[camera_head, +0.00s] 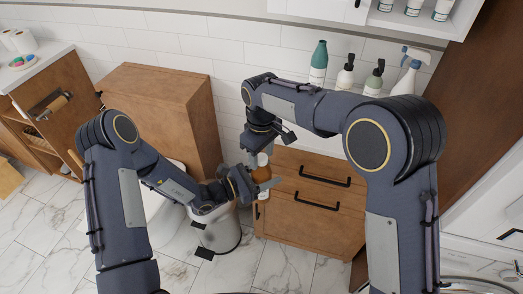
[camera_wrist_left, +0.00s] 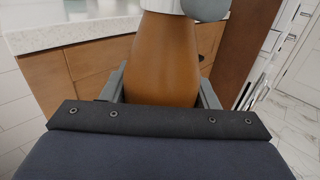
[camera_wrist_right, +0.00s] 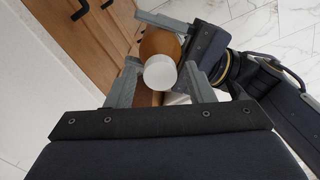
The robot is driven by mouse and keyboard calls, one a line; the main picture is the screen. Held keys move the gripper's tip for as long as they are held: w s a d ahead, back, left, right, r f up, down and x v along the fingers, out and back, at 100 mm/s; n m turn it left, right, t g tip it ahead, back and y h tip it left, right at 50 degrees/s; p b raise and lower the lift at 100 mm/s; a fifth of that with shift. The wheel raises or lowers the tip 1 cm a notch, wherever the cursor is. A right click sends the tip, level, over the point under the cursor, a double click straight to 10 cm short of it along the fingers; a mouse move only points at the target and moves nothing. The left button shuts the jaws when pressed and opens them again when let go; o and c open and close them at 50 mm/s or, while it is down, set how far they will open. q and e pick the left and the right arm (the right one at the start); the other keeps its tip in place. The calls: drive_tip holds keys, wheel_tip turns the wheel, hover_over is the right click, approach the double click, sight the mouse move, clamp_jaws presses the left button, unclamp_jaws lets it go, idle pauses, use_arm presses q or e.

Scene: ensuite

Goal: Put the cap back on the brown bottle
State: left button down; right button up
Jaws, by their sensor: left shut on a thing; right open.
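My left gripper (camera_head: 258,182) is shut on the brown bottle (camera_head: 262,174) and holds it upright in the air in front of the wooden cabinet. The bottle fills the middle of the left wrist view (camera_wrist_left: 162,60), between the fingers. The white cap (camera_wrist_right: 160,72) is at the bottle's top, seen from above in the right wrist view; I cannot tell whether it is fully seated. My right gripper (camera_wrist_right: 160,90) is open just above the bottle, one finger on each side of the cap. A grey fingertip shows beside the white top in the left wrist view.
A wooden cabinet (camera_head: 312,207) with black handles stands right behind the bottle. Its counter holds a teal bottle (camera_head: 318,65), pump bottles (camera_head: 345,74) and a white spray bottle (camera_head: 408,78). A white bin (camera_head: 222,232) stands below. The marble floor (camera_head: 285,268) is clear in front.

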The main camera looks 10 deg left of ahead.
drive_tip(key=c, duration=1)
drive_tip(key=o, duration=1.1)
drive_tip(key=shift+o, duration=0.2)
drive_tip(key=shift+r, duration=0.15)
wheel_tip(320, 180, up, 12)
drive_tip(key=shift+d, duration=0.1)
